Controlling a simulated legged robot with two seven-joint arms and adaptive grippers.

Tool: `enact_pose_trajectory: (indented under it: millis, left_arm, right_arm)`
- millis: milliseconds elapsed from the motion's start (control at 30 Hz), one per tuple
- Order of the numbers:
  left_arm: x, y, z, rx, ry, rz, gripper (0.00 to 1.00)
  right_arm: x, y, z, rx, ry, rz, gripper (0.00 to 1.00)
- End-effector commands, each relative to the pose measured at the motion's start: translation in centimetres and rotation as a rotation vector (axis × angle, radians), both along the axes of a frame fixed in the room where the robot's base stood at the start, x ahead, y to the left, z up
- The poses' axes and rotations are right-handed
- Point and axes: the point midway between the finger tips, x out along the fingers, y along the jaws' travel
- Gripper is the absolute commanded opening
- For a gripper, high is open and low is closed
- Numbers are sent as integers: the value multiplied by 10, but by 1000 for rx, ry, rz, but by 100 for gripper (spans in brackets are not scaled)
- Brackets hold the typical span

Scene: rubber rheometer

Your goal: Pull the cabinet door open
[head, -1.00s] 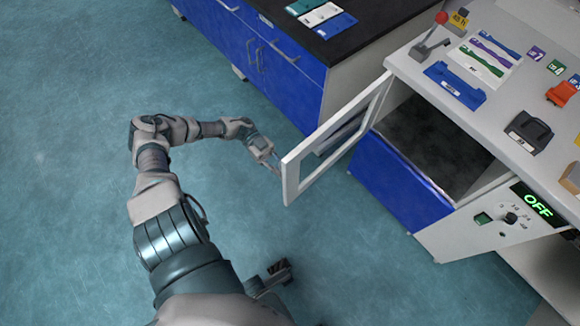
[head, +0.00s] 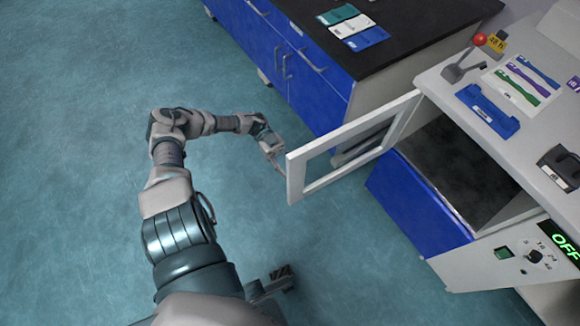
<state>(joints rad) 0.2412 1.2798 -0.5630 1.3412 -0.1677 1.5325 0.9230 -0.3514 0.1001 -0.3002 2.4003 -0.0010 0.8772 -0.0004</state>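The white-framed cabinet door (head: 345,128) with a window stands swung out from the cabinet (head: 419,207), hinged near the worktop corner. Its free edge points left toward my arm. The cabinet's dark interior (head: 455,172) shows through the opening. My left gripper (head: 277,162) is at the door's free edge, on its left side. Its fingertips are close to or touching the edge; their grip is too small to make out, and no handle is visible. My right gripper cannot be made out in the view.
A blue drawer unit (head: 290,62) with a black top (head: 405,30) stands behind the door. The worktop (head: 450,95) above the cabinet holds a blue tray (head: 487,110), a red-knobbed lever (head: 464,66) and a black device (head: 562,166). Open floor (head: 80,150) lies to the left.

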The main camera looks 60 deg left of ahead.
Motion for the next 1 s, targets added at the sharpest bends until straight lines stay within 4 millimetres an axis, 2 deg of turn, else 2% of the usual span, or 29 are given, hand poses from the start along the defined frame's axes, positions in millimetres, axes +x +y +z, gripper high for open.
enact_pose_trajectory:
  millis: [233,367,800,1000]
  left_arm:
    - [1,1,2,0,-4,0,37]
    - [0,10,2,1,-4,2,37]
    - [-11,100,0,-2,-4,5,37]
    - [-13,114,-1,-3,-1,1,37]
  right_arm:
    - [-1,-1,1,1,-3,-2,40]
    - [-2,-3,1,2,-3,-2,40]
    - [-2,-2,1,2,-3,-1,40]
    - [-2,-2,1,3,-2,-1,40]
